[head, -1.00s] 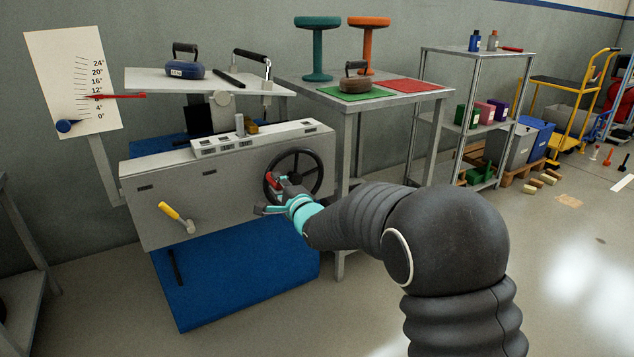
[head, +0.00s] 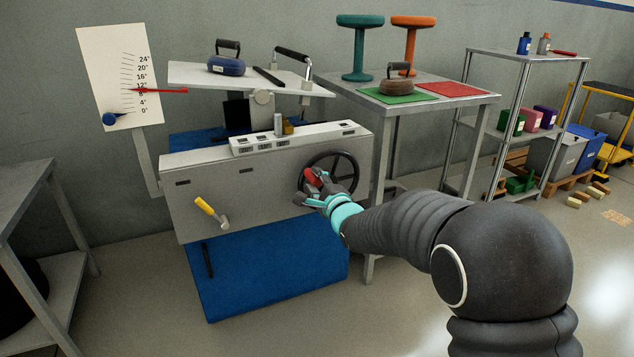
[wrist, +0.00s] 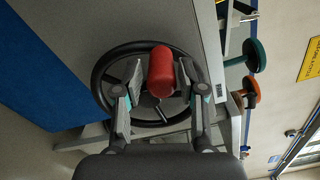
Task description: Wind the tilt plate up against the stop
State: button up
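The crank wheel (head: 345,155) is a black spoked handwheel on the front of the grey machine box (head: 250,178). Its red knob (head: 313,179) is on the wheel's left side. My gripper (head: 318,190) is at the knob. In the wrist view the red knob (wrist: 161,72) lies between my two fingers, which flank it closely. The pale tilt plate (head: 195,77) above the box is slightly tilted and bears a blue weight (head: 227,64). A red pointer (head: 160,90) on the white scale board (head: 105,60) reads between 8° and 12°. I cannot make out the stop.
A grey table (head: 450,98) with green and red mats, a brown weight (head: 397,85) and two stools stands right of the machine. A yellow-handled lever (head: 208,210) sticks out from the box's front. Another grey table (head: 25,190) stands at the left.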

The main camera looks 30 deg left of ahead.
jog(key=shift+d, duration=0.1)
jog(key=v, duration=1.2)
dwell(0.5)
